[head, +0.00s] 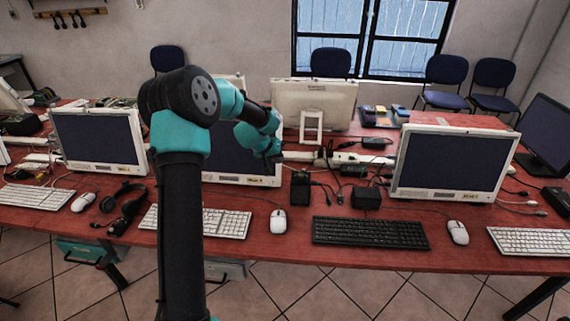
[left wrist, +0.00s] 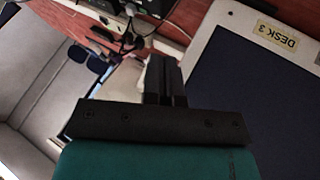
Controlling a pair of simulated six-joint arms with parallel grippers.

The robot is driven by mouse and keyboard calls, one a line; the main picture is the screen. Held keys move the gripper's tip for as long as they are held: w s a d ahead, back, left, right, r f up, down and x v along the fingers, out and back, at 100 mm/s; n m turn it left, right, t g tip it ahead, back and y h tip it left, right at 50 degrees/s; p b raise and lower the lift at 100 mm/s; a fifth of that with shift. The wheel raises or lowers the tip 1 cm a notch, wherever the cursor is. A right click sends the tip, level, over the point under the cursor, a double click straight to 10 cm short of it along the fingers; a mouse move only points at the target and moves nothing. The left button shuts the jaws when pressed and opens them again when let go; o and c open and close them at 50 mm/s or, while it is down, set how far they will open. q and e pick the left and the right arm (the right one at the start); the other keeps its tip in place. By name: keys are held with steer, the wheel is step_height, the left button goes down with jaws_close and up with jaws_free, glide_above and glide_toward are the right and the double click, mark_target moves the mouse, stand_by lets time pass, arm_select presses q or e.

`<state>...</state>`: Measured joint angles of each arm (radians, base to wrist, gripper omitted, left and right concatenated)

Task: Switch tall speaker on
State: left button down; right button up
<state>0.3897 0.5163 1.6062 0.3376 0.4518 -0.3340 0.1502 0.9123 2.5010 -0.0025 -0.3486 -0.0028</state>
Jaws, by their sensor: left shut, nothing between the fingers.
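My left gripper (head: 274,158) is shut and empty. In the head view it is in front of the right edge of the middle-left monitor, above the table. In the left wrist view its closed fingers (left wrist: 165,80) point towards cables, beside the monitor frame labelled DESK 3 (left wrist: 277,36). An upright black box (head: 300,190) stands just below and right of the gripper, apart from it; it may be the tall speaker, but I cannot tell for sure. A lower, wider black box (head: 366,198) sits to its right. No switch can be made out. My right gripper is not in view.
A white power strip (head: 355,158) with black adapters and tangled cables lies behind the boxes. A monitor (head: 452,163) stands to the right. A black keyboard (head: 369,233) and white mouse (head: 278,221) lie in front on the red table (head: 400,258).

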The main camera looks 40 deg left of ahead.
arm_select(q)
steer(key=shift+v, duration=1.6)
